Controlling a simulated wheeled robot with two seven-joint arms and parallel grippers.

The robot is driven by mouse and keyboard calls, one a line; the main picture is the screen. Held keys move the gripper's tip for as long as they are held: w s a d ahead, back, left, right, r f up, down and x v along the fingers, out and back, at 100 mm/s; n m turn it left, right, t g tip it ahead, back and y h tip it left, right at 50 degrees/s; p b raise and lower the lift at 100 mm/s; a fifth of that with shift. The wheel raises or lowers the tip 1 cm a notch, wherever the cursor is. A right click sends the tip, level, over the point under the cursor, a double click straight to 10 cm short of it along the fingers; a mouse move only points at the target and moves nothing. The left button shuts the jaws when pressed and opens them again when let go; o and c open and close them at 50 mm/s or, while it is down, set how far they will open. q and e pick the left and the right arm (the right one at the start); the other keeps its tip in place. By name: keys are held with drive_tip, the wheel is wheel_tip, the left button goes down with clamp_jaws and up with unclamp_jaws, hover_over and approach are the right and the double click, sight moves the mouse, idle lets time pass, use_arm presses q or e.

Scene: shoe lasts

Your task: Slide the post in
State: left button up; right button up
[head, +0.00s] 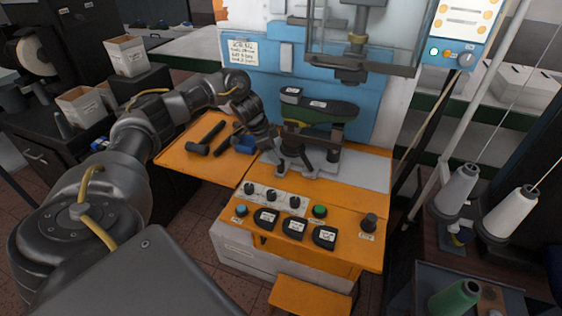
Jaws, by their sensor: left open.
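A dark shoe last (322,111) with a green side and white labels sits upside down on a dark post (335,143) over a light grey plate (362,170) on the orange machine table. My left gripper (296,168) is open, low over the table, just left of the post and under the left part of the last. I cannot tell whether its fingers touch the post. The foot of the post is partly hidden. My right gripper is not in view.
Dark hammer-like tools (205,139) and a blue item (244,145) lie on the orange side shelf. Knobs and black labelled buttons (295,228) line the front panel. A press head (352,70) hangs above the last. Thread cones (458,188) stand at right.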

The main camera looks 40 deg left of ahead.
use_arm(q)
drive_tip(key=x, duration=0.5)
drive_tip(key=shift+w+d+f+p, duration=0.15)
drive_tip(key=shift+d+f+p, duration=0.05)
drive_tip(key=shift+f+p, duration=0.15)
drive_tip(key=shift+c, duration=0.5)
drive_tip(key=shift+r, duration=0.1)
clamp_jaws()
